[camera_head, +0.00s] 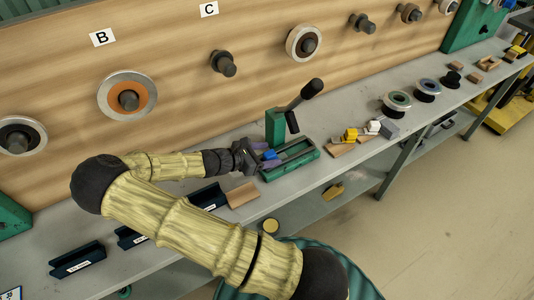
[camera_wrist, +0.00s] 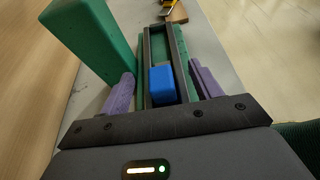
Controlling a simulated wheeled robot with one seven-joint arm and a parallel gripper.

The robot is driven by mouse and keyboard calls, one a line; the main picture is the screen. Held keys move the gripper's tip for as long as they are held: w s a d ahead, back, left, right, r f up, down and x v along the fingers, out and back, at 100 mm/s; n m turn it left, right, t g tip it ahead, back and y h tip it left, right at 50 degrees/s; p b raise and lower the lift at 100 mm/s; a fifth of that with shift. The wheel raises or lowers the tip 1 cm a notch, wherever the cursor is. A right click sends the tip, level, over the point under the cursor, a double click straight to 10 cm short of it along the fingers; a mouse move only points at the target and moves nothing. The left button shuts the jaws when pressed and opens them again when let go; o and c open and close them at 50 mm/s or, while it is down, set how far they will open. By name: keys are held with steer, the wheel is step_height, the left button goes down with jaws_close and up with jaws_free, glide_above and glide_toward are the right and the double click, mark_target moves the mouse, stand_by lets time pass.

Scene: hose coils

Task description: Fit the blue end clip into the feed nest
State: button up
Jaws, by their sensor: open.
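The blue end clip (camera_wrist: 161,85) sits between the dark rails of the green feed nest (camera_wrist: 178,45), at the end near my gripper. My gripper (camera_wrist: 160,72) is open. Its purple fingers stand on both sides of the clip and the rails, with visible gaps to the clip. In the head view my gripper (camera_head: 262,157) is at the nest's left end. The clip's underside is hidden, so I cannot tell how deep it sits.
A green lever press post (camera_head: 275,127) with a black handle stands behind the nest. A wooden block with yellow and white pieces (camera_head: 351,135) is to the right. A wooden block (camera_head: 242,195) and dark trays (camera_head: 78,261) lie to the left. Pegs line the back board.

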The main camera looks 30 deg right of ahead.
steer(key=shift+p+v, duration=1.5)
steer(key=shift+v, duration=0.7)
steer(key=b+v, duration=0.1)
steer(key=v, duration=1.6)
steer(key=shift+a+b, duration=0.25)
steer(key=shift+b, duration=0.15)
stand_by(0.9)
steer(key=s+d+m+g+y+p, duration=0.25)
steer(key=s+d+m+y, duration=0.25)
steer(key=s+m+y, duration=0.25)
steer(key=s+d+r+m+t+y, duration=0.2)
steer(key=s+r+m+t+y, duration=0.2)
steer(key=r+m, duration=0.5)
steer(key=shift+s+r+m+t+y, duration=0.25)
steer(key=shift+m+t+y, duration=0.1)
steer(key=shift+m+y, duration=0.65)
